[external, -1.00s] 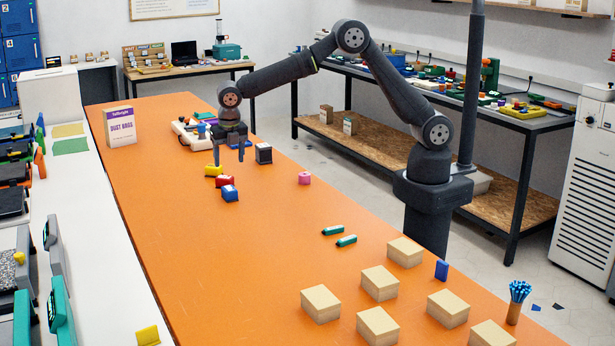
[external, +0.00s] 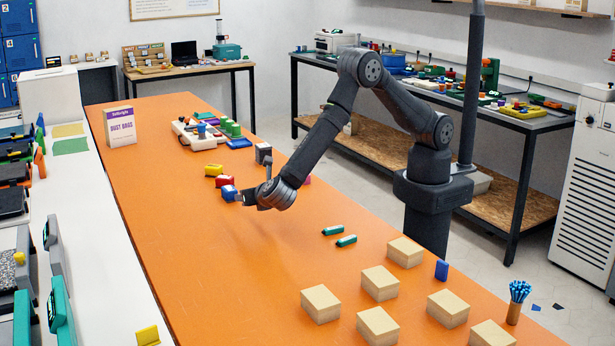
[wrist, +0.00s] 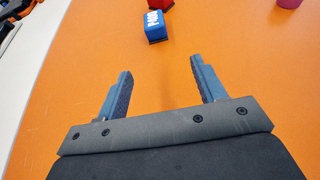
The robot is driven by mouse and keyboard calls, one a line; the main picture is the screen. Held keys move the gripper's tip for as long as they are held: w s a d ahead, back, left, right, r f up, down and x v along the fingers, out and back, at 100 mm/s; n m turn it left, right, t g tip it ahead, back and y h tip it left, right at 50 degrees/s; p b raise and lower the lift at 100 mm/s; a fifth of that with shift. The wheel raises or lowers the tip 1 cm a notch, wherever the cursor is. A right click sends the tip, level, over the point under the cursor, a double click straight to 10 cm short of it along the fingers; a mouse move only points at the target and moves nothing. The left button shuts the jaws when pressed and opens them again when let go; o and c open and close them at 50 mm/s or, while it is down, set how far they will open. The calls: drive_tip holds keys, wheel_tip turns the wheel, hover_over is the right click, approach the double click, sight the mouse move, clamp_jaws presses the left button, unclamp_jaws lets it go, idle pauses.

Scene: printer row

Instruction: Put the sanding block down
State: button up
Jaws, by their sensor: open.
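Three small blocks stand in a loose row on the orange table: a yellow block (external: 213,170), a red block (external: 224,182) and a blue block (external: 228,193). The blue block has white lettering on top and also shows in the wrist view (wrist: 153,27), with part of the red block (wrist: 160,4) behind it. My gripper (wrist: 160,68) is open, with only bare table between its fingers. In the external view my gripper (external: 242,197) is low over the table and tilted, fingers toward the blue block. The blue block lies beyond the fingertips, outside the jaws.
A dark-sided block (external: 263,151) and a pink item (external: 307,181), partly hidden by my arm, stand nearby. A dust bags box (external: 120,126) stands far left. The table's left middle is clear.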

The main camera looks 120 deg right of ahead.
sight(232, 194)
drive_tip(key=x, duration=1.1)
drive_tip(key=shift+d+f, duration=0.15)
drive_tip(key=shift+d, duration=0.15)
drive_tip(key=shift+w+r+x, duration=0.1)
drive_tip(key=shift+w+x, duration=0.1)
drive_tip(key=shift+x, duration=1.15)
drive_tip(key=shift+w+r+x, duration=0.1)
drive_tip(key=shift+w+x, duration=0.1)
drive_tip(key=shift+x, duration=1.15)
drive_tip(key=shift+d, duration=0.1)
drive_tip(key=shift+c, duration=0.4)
drive_tip(key=c, duration=1.1)
drive_tip(key=shift+o, duration=0.2)
